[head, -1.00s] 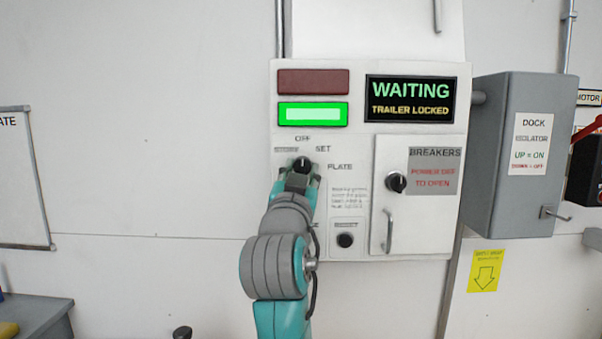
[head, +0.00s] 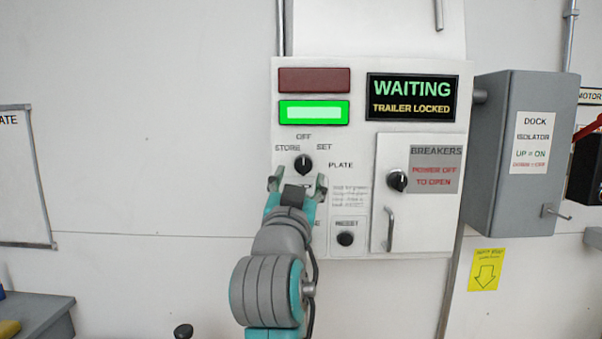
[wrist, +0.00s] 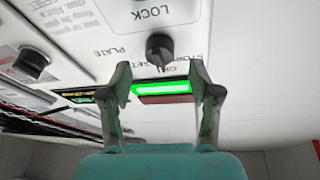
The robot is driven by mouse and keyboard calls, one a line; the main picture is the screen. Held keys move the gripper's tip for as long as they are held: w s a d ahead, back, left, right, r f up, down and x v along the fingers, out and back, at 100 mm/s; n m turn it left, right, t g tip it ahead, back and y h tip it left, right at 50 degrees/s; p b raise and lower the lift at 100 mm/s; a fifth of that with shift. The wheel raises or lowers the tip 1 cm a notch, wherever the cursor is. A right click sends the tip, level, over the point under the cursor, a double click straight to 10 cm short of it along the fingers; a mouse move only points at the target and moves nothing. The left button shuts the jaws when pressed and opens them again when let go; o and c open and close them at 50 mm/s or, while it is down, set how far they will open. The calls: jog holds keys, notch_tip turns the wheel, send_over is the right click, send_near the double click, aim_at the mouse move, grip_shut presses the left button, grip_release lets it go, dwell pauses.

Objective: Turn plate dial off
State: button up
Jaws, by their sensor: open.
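The plate dial (head: 303,164) is a round black knob on the white control panel (head: 350,230), with STORE, OFF and SET printed around its top and PLATE to its right. In the head view its light pointer mark is at the top, toward OFF. In the wrist view the dial (wrist: 160,48) appears upside down, beyond the fingertips. My gripper (head: 297,183) is open and empty just below the dial in the head view. Its two fingers also show in the wrist view (wrist: 160,80), spread apart and clear of the knob.
A lit green lamp (head: 314,112) sits under a dark red one (head: 314,80). The display (head: 412,97) reads WAITING, TRAILER LOCKED. Right of the dial is the breaker door with its knob (head: 397,180) and handle (head: 390,230). A black reset button (head: 345,239) is below. A grey isolator box (head: 520,150) stands at right.

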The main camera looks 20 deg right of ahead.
jog(key=v, duration=0.8)
jog(key=shift+s+a, duration=0.1)
